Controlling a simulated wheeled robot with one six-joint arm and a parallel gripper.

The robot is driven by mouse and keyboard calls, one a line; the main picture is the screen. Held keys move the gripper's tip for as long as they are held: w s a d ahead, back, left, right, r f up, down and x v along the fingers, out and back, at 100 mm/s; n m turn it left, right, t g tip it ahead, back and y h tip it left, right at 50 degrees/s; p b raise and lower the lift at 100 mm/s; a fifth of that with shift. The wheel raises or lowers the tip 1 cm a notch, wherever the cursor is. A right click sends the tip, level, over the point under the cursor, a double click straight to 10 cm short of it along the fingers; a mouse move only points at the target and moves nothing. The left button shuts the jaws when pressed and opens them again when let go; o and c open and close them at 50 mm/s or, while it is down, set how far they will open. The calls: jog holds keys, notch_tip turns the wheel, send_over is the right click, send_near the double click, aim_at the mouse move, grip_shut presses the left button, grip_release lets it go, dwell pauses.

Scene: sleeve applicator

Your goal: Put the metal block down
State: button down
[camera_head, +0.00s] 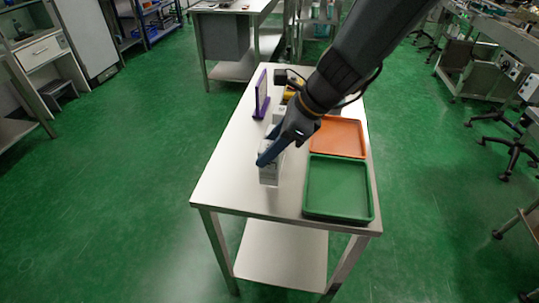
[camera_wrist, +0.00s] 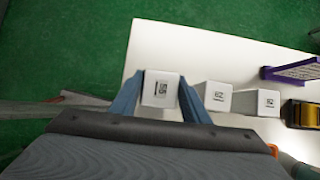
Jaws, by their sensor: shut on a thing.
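My gripper (camera_head: 272,150) is over the near left part of the steel table (camera_head: 230,165). Its blue fingers are shut on a light grey metal block (camera_head: 269,175), which hangs upright between and below them.
Two similar blocks, a nearer one (camera_wrist: 212,94) and a farther one (camera_wrist: 257,102), stand in a row beside it. A purple-framed stand (camera_head: 262,93) is behind. A green tray (camera_head: 338,188) and an orange tray (camera_head: 338,138) lie on the right. The table's left side is clear.

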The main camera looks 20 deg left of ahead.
jog(key=shift+f, duration=1.5)
jog(key=shift+f, duration=0.1)
jog(key=c, duration=1)
grip_release()
jog(key=shift+r, duration=0.25)
jog(key=v, duration=1.1)
jog(key=shift+d+r+b, duration=0.2)
jog(key=shift+r+b, duration=0.1)
jog(key=shift+b, duration=0.05)
